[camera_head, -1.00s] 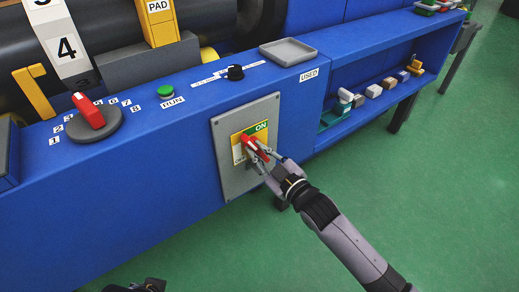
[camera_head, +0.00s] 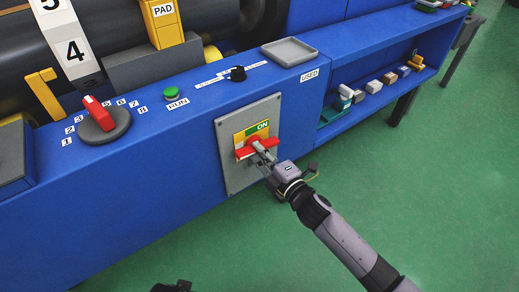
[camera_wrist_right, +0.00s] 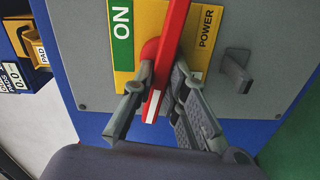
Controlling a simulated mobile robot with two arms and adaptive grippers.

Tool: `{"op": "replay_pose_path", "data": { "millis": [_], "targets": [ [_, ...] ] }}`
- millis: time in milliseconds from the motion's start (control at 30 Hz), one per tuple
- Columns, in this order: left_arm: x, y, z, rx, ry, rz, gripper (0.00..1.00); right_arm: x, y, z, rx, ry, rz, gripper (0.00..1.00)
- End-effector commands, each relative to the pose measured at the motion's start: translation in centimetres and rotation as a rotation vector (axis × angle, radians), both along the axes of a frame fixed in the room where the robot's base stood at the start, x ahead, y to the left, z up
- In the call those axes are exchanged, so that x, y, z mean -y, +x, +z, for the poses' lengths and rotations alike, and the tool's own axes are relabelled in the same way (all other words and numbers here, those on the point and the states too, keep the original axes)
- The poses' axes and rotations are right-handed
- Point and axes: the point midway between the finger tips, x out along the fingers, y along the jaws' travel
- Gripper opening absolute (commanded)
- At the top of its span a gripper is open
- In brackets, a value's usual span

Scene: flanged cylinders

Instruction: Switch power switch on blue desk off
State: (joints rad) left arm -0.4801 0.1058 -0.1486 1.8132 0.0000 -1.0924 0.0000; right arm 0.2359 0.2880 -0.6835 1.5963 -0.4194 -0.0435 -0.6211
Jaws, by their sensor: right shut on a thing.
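The power switch is a red rotary handle (camera_head: 243,153) on a yellow plate (camera_head: 240,138) with a green ON label (camera_head: 262,127). The plate sits on a grey panel on the front of the blue desk (camera_head: 130,215). The handle lies nearly level across the plate in the head view. My right gripper (camera_head: 265,154) is shut on the handle. In the right wrist view the red handle (camera_wrist_right: 174,35) runs between the two fingers (camera_wrist_right: 155,92), with ON on one side and POWER on the other. A dark part at the bottom edge, perhaps my left gripper (camera_head: 172,287), barely shows.
On the desk top are a red selector knob (camera_head: 98,112), a green RUN button (camera_head: 171,94), a black slider knob (camera_head: 237,74) and a grey tray (camera_head: 289,51). A shelf at right holds several small blocks (camera_head: 373,87). The green floor (camera_head: 440,180) is clear at right.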

Motion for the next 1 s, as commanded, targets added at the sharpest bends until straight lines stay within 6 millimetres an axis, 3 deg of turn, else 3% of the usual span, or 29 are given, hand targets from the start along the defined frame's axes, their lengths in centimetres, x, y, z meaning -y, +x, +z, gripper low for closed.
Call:
{"op": "replay_pose_path", "data": {
  "millis": [333,900,933,1000],
  "targets": [
    [-0.01,-0.18,-0.58,-0.004,0.001,-0.001,1.00,-0.04,-0.02,-0.16,0.086,-0.119,0.000,0.00],
    [-0.01,-0.26,-0.73,-0.005,0.000,-0.001,1.00,-0.03,-0.02,-0.22,0.104,-0.145,0.000,0.00],
    [-0.01,-0.27,-0.73,-0.005,0.000,-0.001,1.00,-0.03,-0.01,-0.22,0.104,-0.145,0.000,0.14],
    [-0.01,-0.27,-0.74,-0.005,0.000,-0.001,1.00,-0.03,-0.02,-0.22,0.104,-0.145,0.000,0.19]
  ]
}}
